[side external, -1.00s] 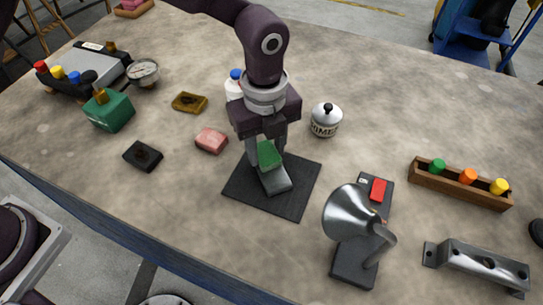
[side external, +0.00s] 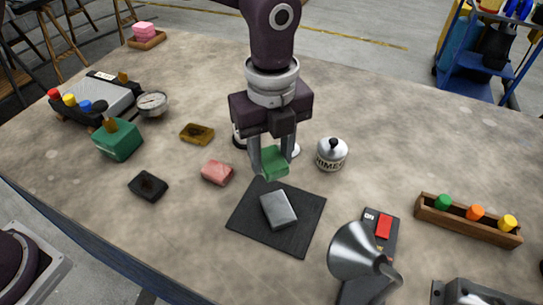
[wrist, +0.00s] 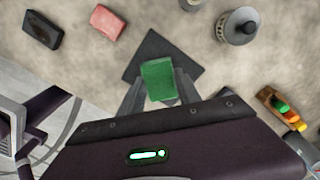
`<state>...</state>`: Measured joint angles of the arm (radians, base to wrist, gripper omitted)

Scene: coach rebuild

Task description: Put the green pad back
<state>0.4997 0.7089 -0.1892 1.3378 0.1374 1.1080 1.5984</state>
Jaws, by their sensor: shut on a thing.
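My gripper (side external: 272,163) is shut on the green pad (side external: 275,164) and holds it in the air above the far part of the dark square mat (side external: 302,222). The pad also shows between the fingers in the wrist view (wrist: 158,80), with the mat (wrist: 150,48) below it. A grey metallic block (side external: 279,209) lies on the mat, apart from the pad. In the wrist view the pad and fingers mostly hide that block.
Left of the mat lie a pink block (side external: 217,172), a black block (side external: 148,186) and a brown-gold block (side external: 197,133). A lidded tin (side external: 331,154) stands right of my gripper.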

